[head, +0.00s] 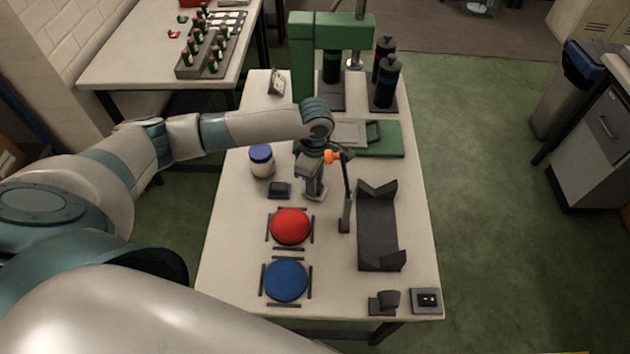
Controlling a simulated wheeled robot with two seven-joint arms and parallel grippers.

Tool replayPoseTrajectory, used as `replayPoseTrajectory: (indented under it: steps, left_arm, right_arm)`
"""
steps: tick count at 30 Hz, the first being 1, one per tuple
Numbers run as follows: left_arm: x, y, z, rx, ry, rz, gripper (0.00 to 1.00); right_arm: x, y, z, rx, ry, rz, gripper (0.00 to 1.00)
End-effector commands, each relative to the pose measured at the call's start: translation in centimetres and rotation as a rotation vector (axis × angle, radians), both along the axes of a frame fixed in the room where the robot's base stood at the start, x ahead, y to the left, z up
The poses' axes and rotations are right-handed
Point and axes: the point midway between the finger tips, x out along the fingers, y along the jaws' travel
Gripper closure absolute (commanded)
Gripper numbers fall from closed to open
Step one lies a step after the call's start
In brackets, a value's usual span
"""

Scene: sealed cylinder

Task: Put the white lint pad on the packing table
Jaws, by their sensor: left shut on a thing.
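My left gripper (314,188) points down over the middle of the near table (232,235), between the white jar with a blue lid and the upright dark post. It is shut on a small pale thing at its fingertips, which I take to be the white lint pad. The fingers hide most of it, and its outline is too small to make out. I cannot tell whether it touches the tabletop. Another pale table (125,72) stands at the back left; I cannot tell which table is the packing table. My right gripper is not in view.
Around the gripper stand the jar (262,162), a small dark block (280,190), a red disc (290,227), a blue disc (285,281), the post (345,212) and a dark open tray (378,235). A green press (302,55) stands behind. The near left tabletop is clear.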

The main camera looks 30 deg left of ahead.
Motion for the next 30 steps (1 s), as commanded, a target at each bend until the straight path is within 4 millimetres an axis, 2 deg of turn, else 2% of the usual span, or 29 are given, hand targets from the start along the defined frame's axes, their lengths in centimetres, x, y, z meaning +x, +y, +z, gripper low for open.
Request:
replayPoseTrajectory:
  steps: [14, 15, 16, 30]
  left_arm:
    - [0.01, -0.06, -0.66, -0.001, 0.000, 0.001, 0.99]
    - [0.04, -0.06, -0.68, -0.001, -0.001, 0.000, 0.68]
    - [0.05, -0.05, -0.67, -0.001, -0.001, 0.000, 0.61]
    - [0.05, -0.01, -0.31, 0.000, -0.002, 0.000, 0.59]
  right_arm:
    - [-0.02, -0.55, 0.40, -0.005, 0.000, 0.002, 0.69]
    - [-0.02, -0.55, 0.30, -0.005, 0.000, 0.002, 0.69]
    - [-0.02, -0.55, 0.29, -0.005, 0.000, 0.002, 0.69]
    - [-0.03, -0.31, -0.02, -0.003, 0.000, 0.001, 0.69]
